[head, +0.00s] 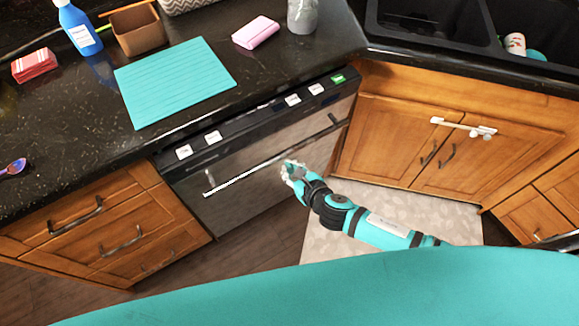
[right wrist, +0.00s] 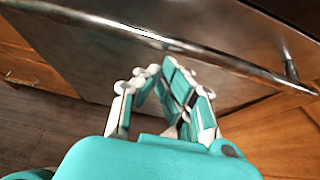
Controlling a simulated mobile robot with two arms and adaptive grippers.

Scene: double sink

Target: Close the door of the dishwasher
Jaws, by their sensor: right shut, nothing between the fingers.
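The dishwasher (head: 235,175) is set under the black counter and has a steel door with a long bar handle (head: 270,158). Its door stands upright and looks about flush with the cabinets; I cannot tell whether a small gap is left. My right gripper (head: 290,169) is shut and empty, in front of the door just below the handle. In the right wrist view the fingers (right wrist: 160,80) point at the door (right wrist: 80,55), under the handle bar (right wrist: 170,40). Contact with the door is unclear. My left gripper is not in view.
Wooden drawers (head: 105,235) stand left of the dishwasher and a sink cabinet (head: 440,140) with a white lock bar (head: 463,126) stands right. A pale mat (head: 330,225) lies on the floor. A teal board (head: 175,82) lies on the counter.

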